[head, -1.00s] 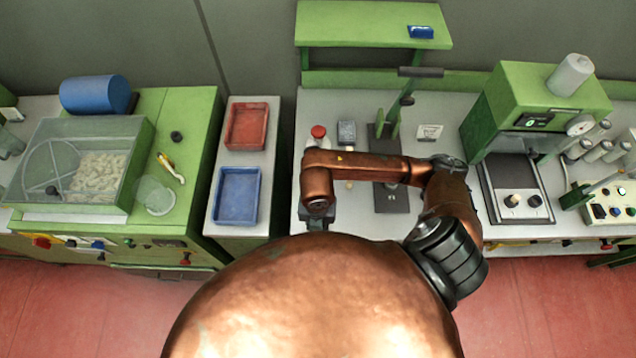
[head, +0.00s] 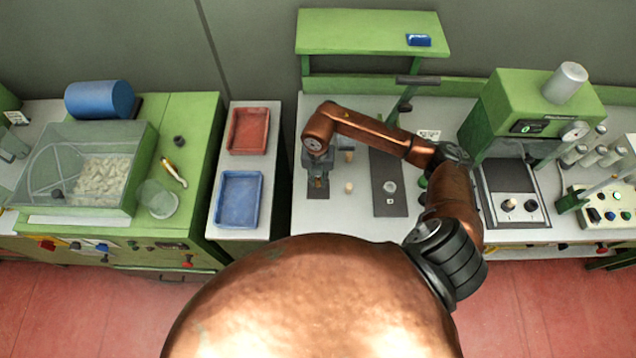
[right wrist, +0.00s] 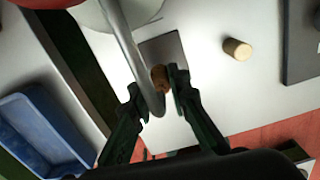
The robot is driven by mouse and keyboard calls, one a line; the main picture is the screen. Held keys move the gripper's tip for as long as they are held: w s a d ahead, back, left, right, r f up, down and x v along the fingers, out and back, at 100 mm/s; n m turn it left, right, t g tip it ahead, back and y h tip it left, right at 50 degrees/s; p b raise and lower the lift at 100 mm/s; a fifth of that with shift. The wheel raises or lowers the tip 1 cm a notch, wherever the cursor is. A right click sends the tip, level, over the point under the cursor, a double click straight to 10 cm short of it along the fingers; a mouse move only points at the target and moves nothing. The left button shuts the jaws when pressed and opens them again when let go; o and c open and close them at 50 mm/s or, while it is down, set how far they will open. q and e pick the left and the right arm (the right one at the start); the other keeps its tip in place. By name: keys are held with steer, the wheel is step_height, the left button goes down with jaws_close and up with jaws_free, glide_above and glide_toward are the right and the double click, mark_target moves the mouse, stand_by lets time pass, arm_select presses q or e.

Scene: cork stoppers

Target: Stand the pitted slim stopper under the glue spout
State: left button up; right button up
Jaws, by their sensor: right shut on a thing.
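My right gripper (head: 318,182) is over a small dark plate (head: 318,193) on the bench, left of the middle. In the right wrist view its two dark fingers (right wrist: 156,82) are shut on a brown stopper (right wrist: 161,76). The glue spout (right wrist: 128,48), a curved grey metal tube, passes in front of the stopper and partly covers it. The stopper appears over the dark plate (right wrist: 168,50); I cannot tell whether it touches it. Any pits are too small to make out. The glue pot is mostly hidden behind my arm in the head view. My left gripper is out of view.
A paler stopper (right wrist: 237,49) stands apart on the bench, also in the head view (head: 349,187). A long dark plate (head: 388,165) lies to its right. A blue tray (head: 238,200) and a red tray (head: 248,131) are left. A green press (head: 535,105) stands right.

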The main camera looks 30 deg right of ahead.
mark_target(318, 184)
step_height(318, 184, down, 2)
steer(key=shift+s+f, duration=0.1)
steer(key=shift+f, duration=0.35)
steer(key=shift+f, duration=0.1)
steer(key=o, duration=0.7)
steer(key=shift+c, duration=0.2)
steer(key=shift+r+p, duration=0.2)
steer(key=shift+p, duration=0.1)
step_height(318, 184, up, 12)
steer(key=shift+f+b, duration=0.1)
steer(key=shift+b, duration=0.7)
